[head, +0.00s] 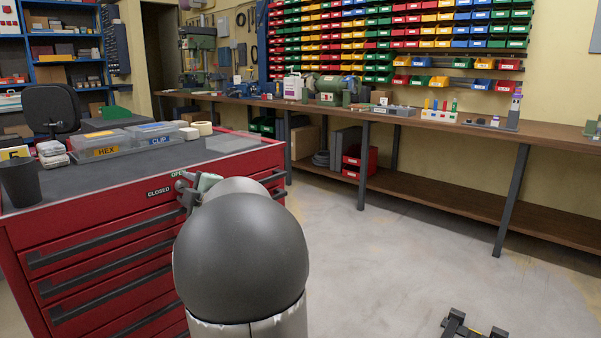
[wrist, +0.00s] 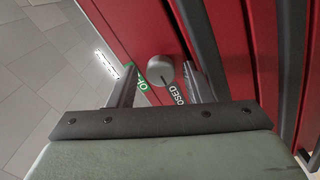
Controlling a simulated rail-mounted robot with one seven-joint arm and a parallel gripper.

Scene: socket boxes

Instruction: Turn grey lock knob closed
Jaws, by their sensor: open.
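The grey lock knob (wrist: 160,70) is a round cap on the red front of the tool cabinet, seen in the wrist view. A short dark mark shows on its face, towards the lower edge. The green OPEN label (wrist: 139,80) lies left of it and the CLOSED label (wrist: 179,94) lies below right. My gripper (wrist: 163,77) is open, with one finger on each side of the knob. I cannot tell whether either finger touches it. In the head view my gripper (head: 190,188) is at the cabinet's upper front edge, and my arm hides the knob.
The red cabinet (head: 100,247) has several drawers with dark bar handles (head: 105,250). Clear-lidded boxes (head: 125,142) and a dark cup (head: 20,182) stand on its top. A long workbench (head: 420,122) runs along the back wall.

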